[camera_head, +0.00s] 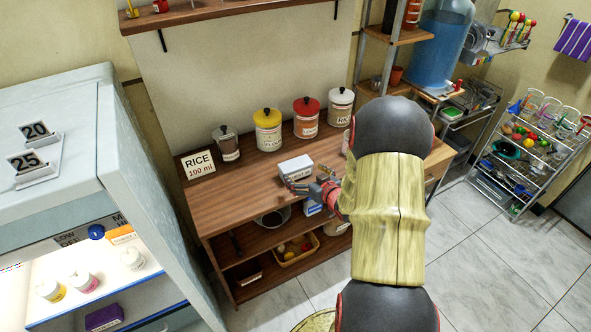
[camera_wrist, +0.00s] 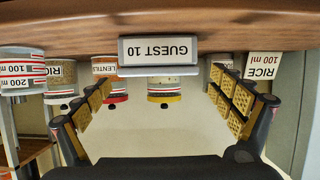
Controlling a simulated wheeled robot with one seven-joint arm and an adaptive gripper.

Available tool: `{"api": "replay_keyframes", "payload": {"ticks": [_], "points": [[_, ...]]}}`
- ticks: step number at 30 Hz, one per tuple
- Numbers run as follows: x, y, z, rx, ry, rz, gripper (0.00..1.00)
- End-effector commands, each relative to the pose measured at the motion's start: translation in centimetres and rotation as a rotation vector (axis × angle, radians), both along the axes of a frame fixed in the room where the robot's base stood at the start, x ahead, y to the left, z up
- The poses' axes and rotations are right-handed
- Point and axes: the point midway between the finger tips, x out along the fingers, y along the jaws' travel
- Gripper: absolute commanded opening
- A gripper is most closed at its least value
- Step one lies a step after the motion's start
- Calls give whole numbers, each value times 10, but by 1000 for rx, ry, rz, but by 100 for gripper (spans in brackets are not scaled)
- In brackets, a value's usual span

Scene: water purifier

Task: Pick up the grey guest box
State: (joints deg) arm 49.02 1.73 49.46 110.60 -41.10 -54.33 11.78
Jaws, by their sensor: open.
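The grey guest box (camera_head: 295,167) is a small pale block on the wooden counter, near its front edge. In the wrist view, which is upside down, the guest box (camera_wrist: 170,68) shows its label "GUEST 10". My gripper (camera_head: 308,186) is at the counter's front edge, just in front of the box. In the wrist view my gripper (camera_wrist: 163,88) is open, with its yellow-padded fingers spread wide on either side of the box. Nothing is held between them. I cannot tell exactly how far the fingertips are from the box.
Several lidded canisters, including a yellow-lidded one (camera_head: 268,130), stand behind the box. A "RICE 100 ml" sign (camera_head: 198,164) is at the counter's left. Shelves below hold a yellow basket (camera_head: 296,250). An open white fridge (camera_head: 60,170) stands left. Bare counter (camera_head: 240,190) lies left of the box.

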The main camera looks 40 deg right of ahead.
Motion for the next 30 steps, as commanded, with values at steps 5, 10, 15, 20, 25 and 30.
{"api": "replay_keyframes", "payload": {"ticks": [5,10,15,20,25,30], "points": [[6,-4,-10,11,-25,5,100],[21,-7,-15,11,-25,5,100],[34,-11,-18,9,-26,5,100],[56,-17,-25,10,-25,6,100],[70,-20,-28,10,-24,5,100],[70,-21,-27,11,-24,4,100]]}}
